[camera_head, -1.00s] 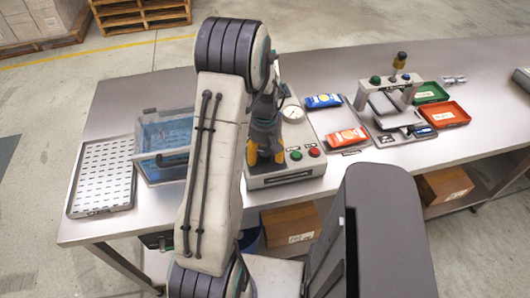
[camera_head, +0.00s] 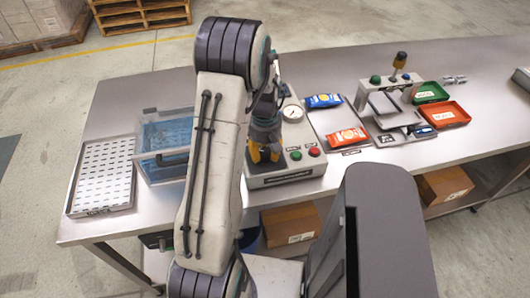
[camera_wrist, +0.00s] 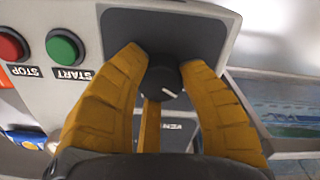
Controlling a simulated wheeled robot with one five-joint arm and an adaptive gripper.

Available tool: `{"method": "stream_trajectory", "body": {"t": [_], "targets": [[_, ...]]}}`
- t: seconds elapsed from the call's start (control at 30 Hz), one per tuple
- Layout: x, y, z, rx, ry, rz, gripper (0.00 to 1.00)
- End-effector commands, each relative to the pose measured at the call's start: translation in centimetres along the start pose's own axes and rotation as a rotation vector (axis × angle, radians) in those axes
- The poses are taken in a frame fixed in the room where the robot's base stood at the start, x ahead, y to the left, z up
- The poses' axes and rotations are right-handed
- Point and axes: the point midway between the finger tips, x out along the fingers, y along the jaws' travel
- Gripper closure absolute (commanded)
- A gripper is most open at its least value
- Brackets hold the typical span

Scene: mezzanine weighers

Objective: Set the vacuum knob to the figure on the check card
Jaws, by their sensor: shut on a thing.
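The vacuum knob (camera_wrist: 164,79) is black and round with a white pointer line, on a dark panel (camera_wrist: 180,32) of the control box. In the wrist view the pointer slants toward the lower right. My gripper (camera_wrist: 162,66) has its yellow fingers closed on the knob's two sides. In the head view my gripper (camera_head: 265,155) is over the left part of the control box (camera_head: 288,178), and the knob is hidden. A round white gauge (camera_head: 292,112) sits behind; its reading is too small to tell. I cannot make out the check card or its figure.
Green (camera_wrist: 64,47) and red (camera_wrist: 10,45) buttons sit beside the knob panel. A clear blue-tinted bin (camera_head: 165,135) and a slotted tray (camera_head: 103,175) stand left. Blue (camera_head: 323,101) and orange (camera_head: 346,137) packs lie right, before a weigher frame (camera_head: 390,88) and red tray (camera_head: 446,114).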

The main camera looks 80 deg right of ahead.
Motion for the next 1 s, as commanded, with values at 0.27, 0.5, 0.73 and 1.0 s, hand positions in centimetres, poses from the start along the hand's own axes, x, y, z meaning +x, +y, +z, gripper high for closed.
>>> {"method": "stream_trajectory", "body": {"t": [0.27, 0.5, 0.73, 1.0], "targets": [[0.42, -0.07, 0.08, 0.155, -0.002, -0.002, 0.95], [0.46, -0.09, 0.09, 0.377, -0.004, -0.003, 0.95], [0.45, -0.10, 0.11, 0.595, -0.005, -0.003, 0.95], [0.46, -0.15, 0.15, 0.852, -0.007, -0.003, 0.95]]}}
